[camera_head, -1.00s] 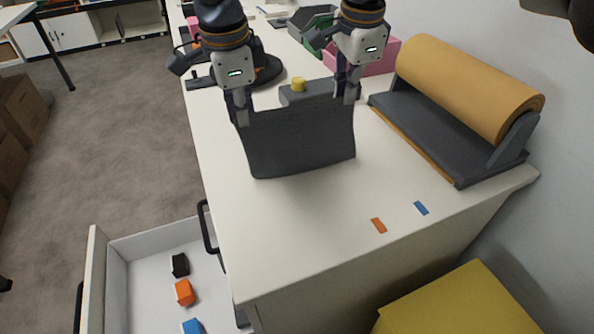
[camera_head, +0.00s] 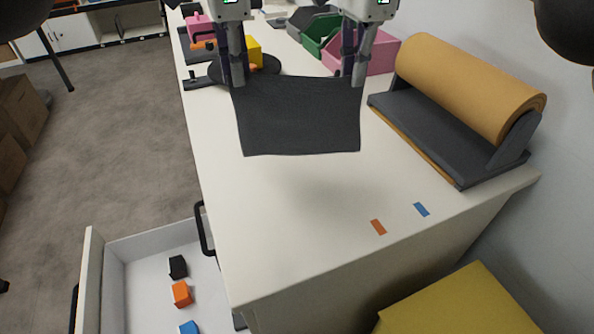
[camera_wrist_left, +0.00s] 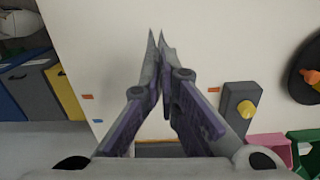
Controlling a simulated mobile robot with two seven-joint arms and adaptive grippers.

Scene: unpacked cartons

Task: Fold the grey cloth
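The dark grey cloth (camera_head: 300,118) hangs flat and spread out by its upper edge in the head view, with a soft shadow on the white table below it. My left gripper (camera_head: 238,84) is shut on its upper left corner. My right gripper (camera_head: 355,84) is shut on its upper right corner. The lower edge hangs free above the table. In the left wrist view the fingers of my left gripper (camera_wrist_left: 160,42) are together at the tips; the cloth cannot be made out there.
The near part of the white table (camera_head: 290,220) is clear apart from an orange mark (camera_head: 378,227) and a blue mark (camera_head: 421,209). A brown paper roll (camera_head: 470,85) stands at the right. Pink bin (camera_head: 375,60) is behind. An open drawer (camera_head: 150,245) holds small blocks.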

